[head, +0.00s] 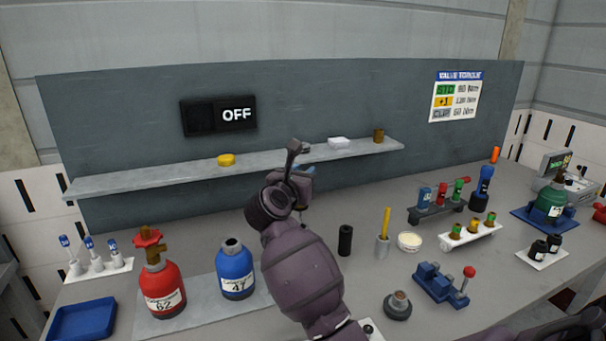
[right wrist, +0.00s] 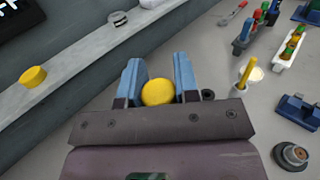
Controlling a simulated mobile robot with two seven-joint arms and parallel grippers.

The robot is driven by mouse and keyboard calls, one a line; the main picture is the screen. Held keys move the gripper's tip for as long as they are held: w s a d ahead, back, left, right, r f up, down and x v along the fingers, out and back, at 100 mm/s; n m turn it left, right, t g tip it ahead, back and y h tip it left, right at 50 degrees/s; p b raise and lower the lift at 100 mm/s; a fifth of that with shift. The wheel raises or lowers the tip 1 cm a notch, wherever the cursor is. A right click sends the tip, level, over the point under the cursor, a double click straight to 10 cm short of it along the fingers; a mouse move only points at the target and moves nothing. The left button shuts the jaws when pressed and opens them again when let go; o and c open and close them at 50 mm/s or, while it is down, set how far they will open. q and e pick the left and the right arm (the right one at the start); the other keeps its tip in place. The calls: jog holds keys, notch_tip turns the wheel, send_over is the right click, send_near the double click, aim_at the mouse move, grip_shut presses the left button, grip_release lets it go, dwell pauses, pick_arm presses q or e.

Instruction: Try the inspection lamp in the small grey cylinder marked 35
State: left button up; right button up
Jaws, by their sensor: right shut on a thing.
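My right gripper (head: 302,176) is raised above the middle of the bench, in front of the shelf. In the right wrist view its blue fingers (right wrist: 159,84) are shut on a round yellow-ended thing (right wrist: 158,92). In the head view a dark grey bent piece (head: 293,153) rises at the gripper; I cannot tell if it is part of the held thing. I cannot make out a small grey cylinder marked 35. A red cylinder (head: 163,290) marked 62 and a blue cylinder (head: 235,272) marked 47 stand upright at the left. My left gripper is not in view.
The wall shelf (head: 120,182) holds a yellow disc (head: 227,160), a white block (head: 339,143) and a brown piece (head: 379,135). A black cylinder (head: 345,240), white bowl (head: 410,241), blue fixture (head: 440,284) and round grey base (head: 397,306) stand right of my arm. The sign (head: 219,115) reads OFF.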

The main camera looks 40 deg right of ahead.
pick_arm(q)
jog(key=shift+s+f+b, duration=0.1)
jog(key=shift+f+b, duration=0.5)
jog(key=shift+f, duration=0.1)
pick_arm(e)
jog(key=shift+f, duration=1)
jog(key=shift+r+p, duration=1.25)
jog(key=shift+r, duration=0.5)
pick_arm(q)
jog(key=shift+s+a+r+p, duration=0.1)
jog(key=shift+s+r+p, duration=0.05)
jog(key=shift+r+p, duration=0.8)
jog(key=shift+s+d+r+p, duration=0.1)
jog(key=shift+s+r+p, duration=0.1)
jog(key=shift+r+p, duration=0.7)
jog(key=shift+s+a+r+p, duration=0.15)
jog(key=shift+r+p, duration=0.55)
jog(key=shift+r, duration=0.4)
pick_arm(e)
notch_tip(320, 180, up, 7)
jog(key=shift+f, duration=0.2)
